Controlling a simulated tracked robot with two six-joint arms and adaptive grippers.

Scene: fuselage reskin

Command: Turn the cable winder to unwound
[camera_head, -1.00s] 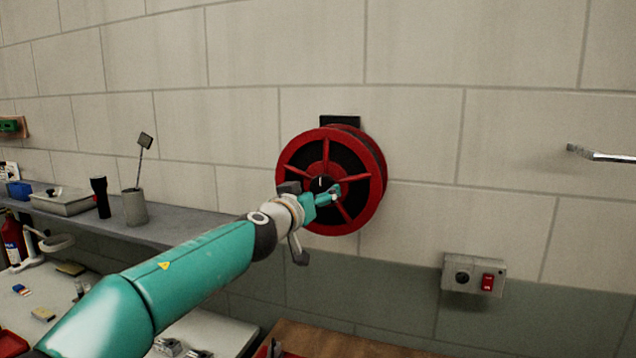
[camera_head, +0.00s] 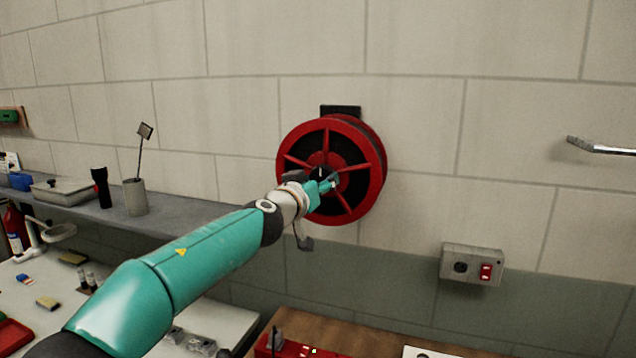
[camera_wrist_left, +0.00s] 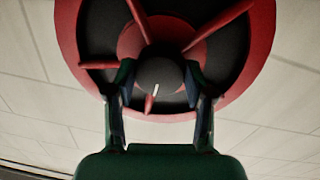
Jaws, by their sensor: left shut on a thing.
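The cable winder is a red spoked reel (camera_head: 376,182) with dark gaps, mounted on the wall in the middle of the head view. Its face also fills the top of the left wrist view (camera_wrist_left: 262,50). A dark round knob (camera_wrist_left: 160,76) with a white mark sits at its hub. My left gripper (camera_head: 328,183) reaches the hub from the lower left. In the left wrist view its two fingers (camera_wrist_left: 160,88) stand on both sides of the knob, shut on it. The gripper partly hides the hub in the head view. My right gripper is not in view.
A grey shelf (camera_head: 165,215) with a cup (camera_head: 135,197) and a black flashlight (camera_head: 101,187) runs along the wall at left. A wall box with a red switch (camera_head: 472,268) is at lower right, and a metal bar (camera_head: 600,149) at far right.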

